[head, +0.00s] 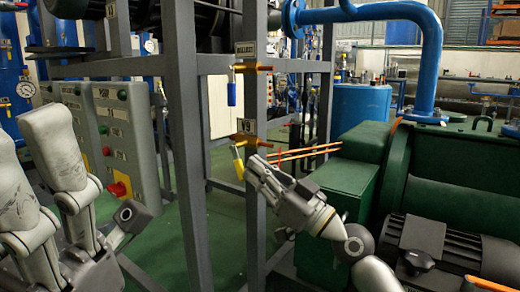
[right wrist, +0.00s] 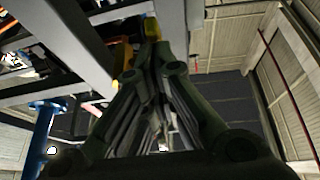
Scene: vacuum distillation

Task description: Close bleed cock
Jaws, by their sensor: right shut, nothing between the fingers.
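A small cock with a brass body (head: 250,140) and a yellow lever (head: 238,163) sits on the grey frame post, under a small tag. The lever hangs down, slightly tilted. My right gripper (head: 256,168) is shut and empty, its tips just right of the lever; I cannot tell whether they touch. In the right wrist view the shut fingers (right wrist: 153,60) point toward a yellow part (right wrist: 152,28). A second cock with a blue lever (head: 231,93) hangs above, under a tag that seems to read BALLAST.
Grey frame posts (head: 185,150) stand beside the cocks. A control box with a red knob (head: 118,189) is at the left. Green machinery (head: 350,190) and a dark motor (head: 440,250) fill the right. Orange rods (head: 305,154) lie behind my right gripper.

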